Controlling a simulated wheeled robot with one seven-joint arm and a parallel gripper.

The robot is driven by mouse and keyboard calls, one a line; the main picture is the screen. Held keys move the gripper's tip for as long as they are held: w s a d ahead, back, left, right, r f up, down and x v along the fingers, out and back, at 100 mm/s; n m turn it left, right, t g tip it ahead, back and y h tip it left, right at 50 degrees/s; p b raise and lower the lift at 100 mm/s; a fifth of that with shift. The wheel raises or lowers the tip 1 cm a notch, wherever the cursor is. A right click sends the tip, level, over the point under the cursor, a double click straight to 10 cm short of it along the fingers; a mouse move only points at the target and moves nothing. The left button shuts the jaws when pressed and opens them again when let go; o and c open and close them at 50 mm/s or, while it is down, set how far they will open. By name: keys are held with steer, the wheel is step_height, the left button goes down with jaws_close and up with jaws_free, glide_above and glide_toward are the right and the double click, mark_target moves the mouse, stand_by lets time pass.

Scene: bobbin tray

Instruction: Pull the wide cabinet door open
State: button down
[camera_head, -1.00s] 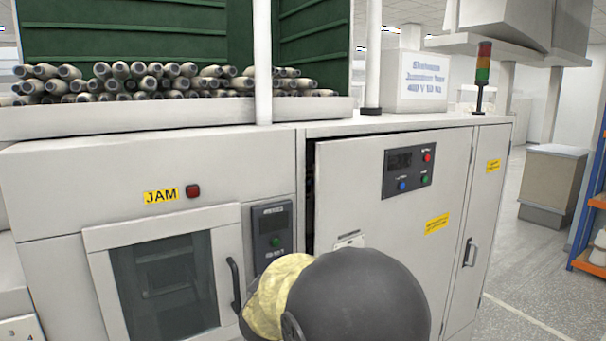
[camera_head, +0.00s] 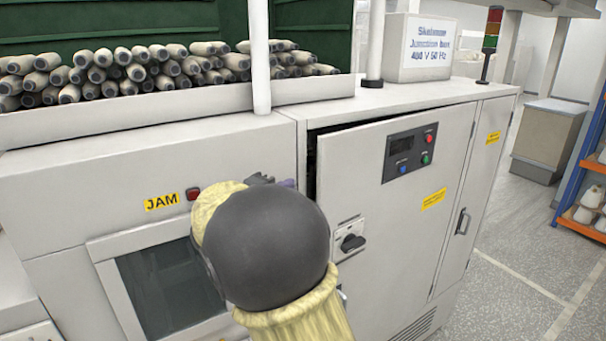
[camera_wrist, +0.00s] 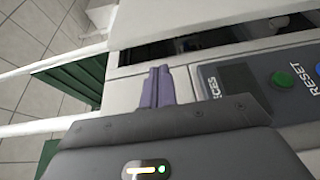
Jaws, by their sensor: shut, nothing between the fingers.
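The wide cabinet door (camera_head: 400,215) is a pale grey panel with a display and buttons. It stands slightly ajar, with a dark gap along its left and top edges. A black rotary knob (camera_head: 351,242) sits low on its left side. My gripper (camera_head: 287,183) is at the left of the gap, mostly hidden behind my own wrist. In the wrist view its purple fingers (camera_wrist: 158,88) are together and empty. They lie beside the dark cabinet gap (camera_wrist: 215,40), next to the RESET panel (camera_wrist: 265,85). I cannot tell whether they touch the door's edge.
A window door (camera_head: 165,285) sits at lower left under the JAM label (camera_head: 162,202). A tray of bobbins (camera_head: 180,118) tops the machine. A narrow door (camera_head: 485,180) adjoins the wide one on the right. The floor (camera_head: 510,290) to the right is clear.

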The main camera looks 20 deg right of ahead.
steer(key=p+x, duration=0.3)
steer(key=x, duration=0.7)
steer(key=shift+p, duration=0.35)
